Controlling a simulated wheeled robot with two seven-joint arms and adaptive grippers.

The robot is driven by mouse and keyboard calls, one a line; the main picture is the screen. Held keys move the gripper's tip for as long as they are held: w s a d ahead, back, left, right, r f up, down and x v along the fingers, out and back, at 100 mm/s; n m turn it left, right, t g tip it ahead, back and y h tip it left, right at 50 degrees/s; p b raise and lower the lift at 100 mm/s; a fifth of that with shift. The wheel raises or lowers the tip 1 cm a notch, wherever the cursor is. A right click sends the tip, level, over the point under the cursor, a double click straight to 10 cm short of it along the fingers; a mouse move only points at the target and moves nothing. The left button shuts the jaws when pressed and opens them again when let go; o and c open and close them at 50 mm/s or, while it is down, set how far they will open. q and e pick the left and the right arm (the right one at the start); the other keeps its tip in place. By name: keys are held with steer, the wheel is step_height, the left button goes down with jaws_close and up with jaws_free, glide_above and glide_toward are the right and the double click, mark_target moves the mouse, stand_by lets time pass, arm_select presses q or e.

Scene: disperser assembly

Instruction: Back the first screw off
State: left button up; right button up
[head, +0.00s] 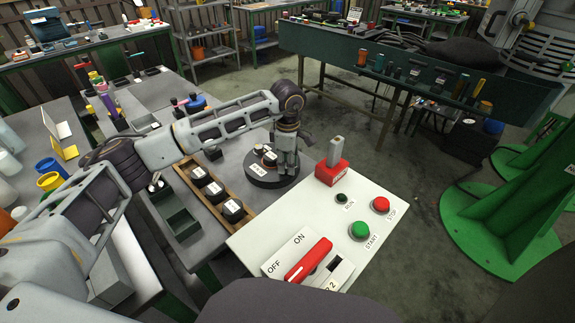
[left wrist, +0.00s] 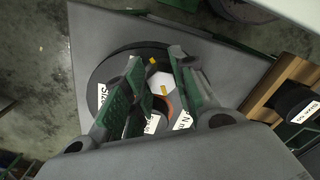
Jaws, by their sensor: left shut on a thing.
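A round black disc (head: 268,182) lies on the grey bench and carries small dark parts with white labels (head: 257,168). My left gripper (head: 287,165) points straight down over the disc's right side. In the left wrist view my left gripper (left wrist: 160,92) has its two green-padded fingers on either side of a light hexagonal head (left wrist: 160,82) with yellow marks, which I take for the screw. The fingers are shut on it above the disc, which also shows there (left wrist: 100,72). The fingers hide the screw's lower part and its seat. My right gripper is not in view.
A wooden rack (head: 247,219) with several labelled black parts stands left of the disc. A white control panel (head: 295,222) with a red switch (head: 308,260), green and red buttons, and a red block with a grey handle (head: 332,170) lies close on the right.

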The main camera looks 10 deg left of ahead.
arm_select(q)
steer(key=n, duration=0.3)
steer(key=shift+w+b, duration=0.1)
steer(key=shift+b, duration=0.2)
steer(key=n, duration=0.4)
steer(key=shift+w+b, duration=0.15)
steer(key=shift+b, duration=0.2)
steer(key=shift+a+n, duration=0.1)
steer(key=shift+n, duration=1)
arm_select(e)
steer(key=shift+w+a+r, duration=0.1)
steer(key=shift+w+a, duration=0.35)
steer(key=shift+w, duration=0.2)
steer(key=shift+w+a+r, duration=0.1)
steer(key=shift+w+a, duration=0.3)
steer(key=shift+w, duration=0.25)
arm_select(q)
steer(key=shift+r, duration=0.1)
steer(key=o, duration=1)
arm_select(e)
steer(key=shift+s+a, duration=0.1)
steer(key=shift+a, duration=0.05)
